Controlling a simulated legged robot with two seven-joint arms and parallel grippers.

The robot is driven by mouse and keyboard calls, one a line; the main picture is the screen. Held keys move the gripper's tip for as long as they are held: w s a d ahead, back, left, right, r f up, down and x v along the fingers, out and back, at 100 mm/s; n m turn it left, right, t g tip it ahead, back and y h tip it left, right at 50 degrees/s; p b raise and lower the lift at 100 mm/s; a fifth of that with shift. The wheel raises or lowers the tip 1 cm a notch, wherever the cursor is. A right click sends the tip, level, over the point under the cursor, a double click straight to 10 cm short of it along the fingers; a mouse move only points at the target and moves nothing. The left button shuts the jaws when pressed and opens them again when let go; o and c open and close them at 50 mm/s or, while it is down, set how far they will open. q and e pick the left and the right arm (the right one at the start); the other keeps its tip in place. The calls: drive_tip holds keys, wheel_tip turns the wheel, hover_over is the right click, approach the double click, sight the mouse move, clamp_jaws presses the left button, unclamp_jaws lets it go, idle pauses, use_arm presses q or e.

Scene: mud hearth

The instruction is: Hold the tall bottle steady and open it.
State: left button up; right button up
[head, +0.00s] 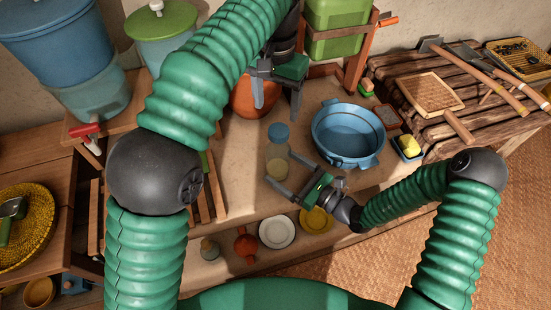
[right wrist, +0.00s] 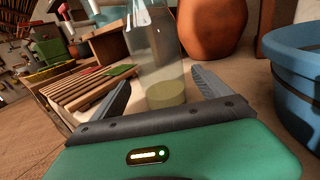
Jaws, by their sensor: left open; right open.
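The tall bottle (head: 277,155) stands upright on the mud counter, clear with a blue cap and some pale yellowish liquid low inside. It also shows in the right wrist view (right wrist: 158,55), where its cap is out of frame. My right gripper (head: 283,172) is open, low down, with its fingers on either side of the bottle's lower part; whether they touch it I cannot tell. My left gripper (head: 277,106) is open and empty, higher up and behind the bottle in the head view, with its fingers pointing down.
A blue basin (head: 347,134) stands right of the bottle. An orange clay pot (head: 255,98) is behind, partly hidden by my left gripper. A wooden slatted rack (right wrist: 95,88) lies to the left. Plates (head: 277,232) sit on the shelf below. A yellow sponge (head: 410,146) is at right.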

drive_tip(key=shift+w+a, duration=0.35)
drive_tip(key=shift+w, duration=0.45)
drive_tip(key=shift+a, duration=0.7)
drive_tip(key=shift+c, duration=0.5)
drive_tip(key=c, duration=0.5)
drive_tip(key=shift+d, duration=0.5)
drive_tip(key=c, duration=0.7)
drive_tip(key=shift+a, duration=0.3)
clamp_jaws()
